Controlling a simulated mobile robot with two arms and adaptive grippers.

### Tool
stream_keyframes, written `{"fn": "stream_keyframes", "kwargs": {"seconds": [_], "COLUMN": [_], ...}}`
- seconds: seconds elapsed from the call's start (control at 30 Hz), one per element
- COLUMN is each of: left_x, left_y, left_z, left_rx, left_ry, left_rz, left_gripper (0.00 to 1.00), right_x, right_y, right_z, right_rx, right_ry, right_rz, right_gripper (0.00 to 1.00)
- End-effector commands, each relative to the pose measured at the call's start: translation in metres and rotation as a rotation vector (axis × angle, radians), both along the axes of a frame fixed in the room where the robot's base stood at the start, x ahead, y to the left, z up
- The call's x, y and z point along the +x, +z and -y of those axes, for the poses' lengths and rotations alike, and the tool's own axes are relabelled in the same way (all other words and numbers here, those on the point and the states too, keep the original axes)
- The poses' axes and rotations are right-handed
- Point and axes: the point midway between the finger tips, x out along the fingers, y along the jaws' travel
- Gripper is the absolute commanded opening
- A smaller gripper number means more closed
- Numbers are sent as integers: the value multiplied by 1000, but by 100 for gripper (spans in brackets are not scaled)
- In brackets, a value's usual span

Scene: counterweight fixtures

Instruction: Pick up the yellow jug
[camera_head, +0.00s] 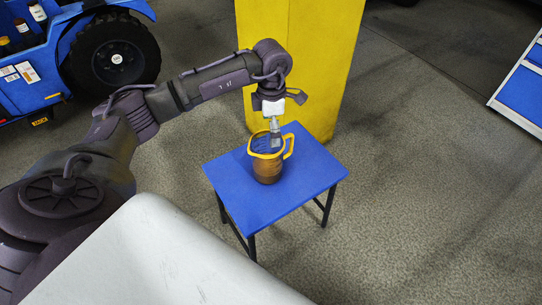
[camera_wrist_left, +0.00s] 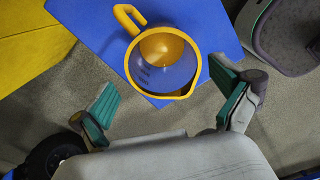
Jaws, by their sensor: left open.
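The yellow jug (camera_head: 267,168) stands upright on a small blue table (camera_head: 309,184). It has a yellow rim and handle and a see-through, brownish body. In the head view its handle points right. In the left wrist view I look down into the jug (camera_wrist_left: 188,65), with its handle at the upper left. My left gripper (camera_head: 275,138) is over the jug, pointing down, close to its rim. In the left wrist view the left gripper (camera_wrist_left: 164,80) is open, its green-padded fingers apart on either side of the jug's near rim. I cannot tell whether they touch it. My right gripper is not in view.
A tall yellow block (camera_head: 325,65) stands right behind the table. A blue cart (camera_head: 40,75) with a black wheel and bottles is at the upper left. A blue and white cabinet (camera_head: 522,85) is at the right edge. Grey floor right of the table is clear.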

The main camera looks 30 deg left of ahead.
Motion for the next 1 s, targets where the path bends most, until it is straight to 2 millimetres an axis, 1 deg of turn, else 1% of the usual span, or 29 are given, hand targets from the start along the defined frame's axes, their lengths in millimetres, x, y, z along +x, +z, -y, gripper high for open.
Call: {"fn": "stream_keyframes", "kwargs": {"seconds": [0.03,0.1,0.27,0.37,0.43,0.6,0.7,0.93,0.97,1.0], "left_x": [-1,0,0,0,0,-1,-1,0,0,0], "left_y": [-12,-22,-32,-38,-45,-72,-83,-85,-85,-85], "left_z": [0,0,0,1,1,1,1,1,1,1], "left_rx": [0,-1,-2,-3,-3,-4,-4,-4,-4,-4], "left_ry": [0,0,1,1,1,1,1,1,1,1], "left_rz": [-1,-1,1,0,0,-1,-1,1,1,1], "left_gripper": [100,100,100,100,100,100,100,100,97,90], "right_x": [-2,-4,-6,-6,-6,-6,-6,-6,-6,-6], "right_y": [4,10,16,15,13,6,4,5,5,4], "right_z": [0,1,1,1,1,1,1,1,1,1], "right_rx": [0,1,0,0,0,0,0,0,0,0], "right_ry": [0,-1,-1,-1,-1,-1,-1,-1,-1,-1], "right_rz": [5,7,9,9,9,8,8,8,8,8], "right_gripper": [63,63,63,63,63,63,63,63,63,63]}}
